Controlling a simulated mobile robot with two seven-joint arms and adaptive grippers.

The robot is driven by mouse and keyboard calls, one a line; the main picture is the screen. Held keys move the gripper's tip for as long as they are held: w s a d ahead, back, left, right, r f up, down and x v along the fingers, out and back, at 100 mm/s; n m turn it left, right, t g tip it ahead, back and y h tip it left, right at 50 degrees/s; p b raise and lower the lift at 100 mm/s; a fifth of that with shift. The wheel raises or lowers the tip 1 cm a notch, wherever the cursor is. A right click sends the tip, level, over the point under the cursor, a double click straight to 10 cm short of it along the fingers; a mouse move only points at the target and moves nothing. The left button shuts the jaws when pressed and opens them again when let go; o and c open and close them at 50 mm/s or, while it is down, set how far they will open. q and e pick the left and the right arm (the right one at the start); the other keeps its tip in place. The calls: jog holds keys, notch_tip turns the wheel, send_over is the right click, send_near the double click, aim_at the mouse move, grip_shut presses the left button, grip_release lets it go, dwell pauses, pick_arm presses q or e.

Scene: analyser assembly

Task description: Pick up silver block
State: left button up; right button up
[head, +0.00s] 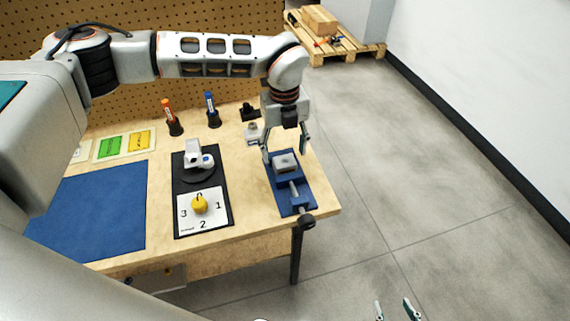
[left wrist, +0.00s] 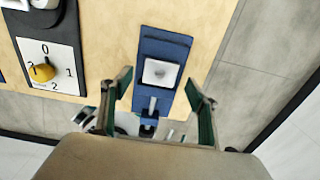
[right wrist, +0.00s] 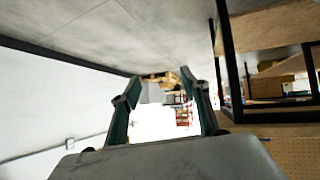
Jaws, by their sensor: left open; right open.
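The silver block (head: 285,162) sits on a blue vise (head: 296,199) near the right edge of the table. In the left wrist view the silver block (left wrist: 160,73) appears between the fingertips, on the blue vise (left wrist: 163,48). My left gripper (head: 286,151) is open above the block, fingers pointing down, one on each side in the picture. Whether the fingers touch the block cannot be told. My right gripper (head: 395,309) is open and empty at the bottom of the head view, away from the table; its fingers also show in the right wrist view (right wrist: 159,82).
Left of the vise is a black panel with a yellow knob (head: 199,204) and a white device (head: 194,153). A blue mat (head: 90,215) lies further left. Orange (head: 168,110) and blue (head: 210,103) markers stand at the back.

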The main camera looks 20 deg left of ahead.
aim_at(285, 161)
pick_arm(q)
notch_tip(285, 161, down, 5)
jog(key=shift+r, duration=0.2)
jog(key=c, duration=1.5)
